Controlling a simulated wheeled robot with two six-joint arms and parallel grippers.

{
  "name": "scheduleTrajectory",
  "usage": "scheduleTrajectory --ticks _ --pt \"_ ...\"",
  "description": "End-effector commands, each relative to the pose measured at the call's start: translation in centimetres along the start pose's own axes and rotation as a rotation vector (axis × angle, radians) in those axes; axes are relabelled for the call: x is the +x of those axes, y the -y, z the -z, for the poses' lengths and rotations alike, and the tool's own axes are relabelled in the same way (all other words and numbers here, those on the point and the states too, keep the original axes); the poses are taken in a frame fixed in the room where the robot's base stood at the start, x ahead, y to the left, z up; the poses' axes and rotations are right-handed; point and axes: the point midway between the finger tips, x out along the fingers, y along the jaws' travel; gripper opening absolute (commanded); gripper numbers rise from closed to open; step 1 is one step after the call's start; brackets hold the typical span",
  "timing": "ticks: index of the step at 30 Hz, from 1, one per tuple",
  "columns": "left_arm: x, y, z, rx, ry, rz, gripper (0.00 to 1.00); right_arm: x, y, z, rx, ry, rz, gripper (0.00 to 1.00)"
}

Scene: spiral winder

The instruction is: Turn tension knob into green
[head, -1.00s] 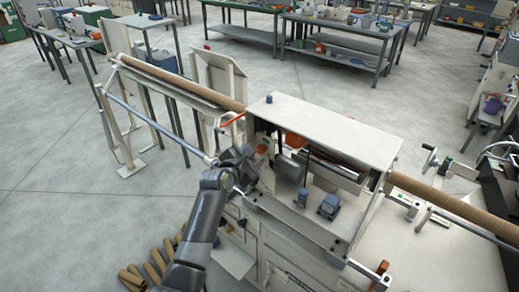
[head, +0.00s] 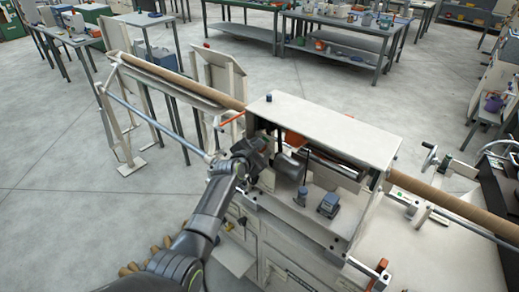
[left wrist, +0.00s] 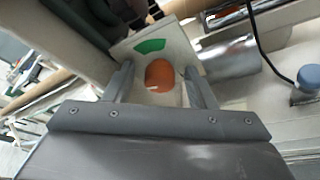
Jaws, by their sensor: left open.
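The tension knob (left wrist: 160,74) is round and orange in the left wrist view, on a pale plate (left wrist: 172,42). A white mark shows on the knob's lower left edge. A green arc (left wrist: 149,46) lies on the plate just above and left of the knob. My left gripper (left wrist: 158,69) is open, with one finger on each side of the knob and small gaps visible. Whether the fingertips touch the plate cannot be told. In the head view my left gripper (head: 256,150) is at the left end of the winder and hides the knob. My right gripper is not in view.
The winder's white top cover (head: 330,125) stands close right of my left gripper. A long cardboard tube (head: 185,82) and a metal rod (head: 150,120) extend left. A blue-capped post (left wrist: 308,78) with a black cable is at the right.

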Motion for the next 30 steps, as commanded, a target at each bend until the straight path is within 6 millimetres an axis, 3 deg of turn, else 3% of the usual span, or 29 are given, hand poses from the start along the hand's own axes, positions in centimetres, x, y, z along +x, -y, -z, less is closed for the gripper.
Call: scheduleTrajectory --ticks 2,12,20,30 --pt "-0.01 -0.01 0.00 0.000 0.000 0.000 0.50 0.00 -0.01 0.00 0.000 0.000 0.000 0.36" --pt "-0.02 0.00 0.01 0.000 0.000 0.000 0.06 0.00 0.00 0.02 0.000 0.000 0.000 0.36" --pt "-0.03 0.06 -0.01 0.025 -0.001 -0.010 0.06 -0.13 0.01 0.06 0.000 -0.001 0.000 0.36" --pt "-0.01 0.28 0.12 0.211 -0.003 -0.086 0.06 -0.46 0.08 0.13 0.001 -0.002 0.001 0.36"
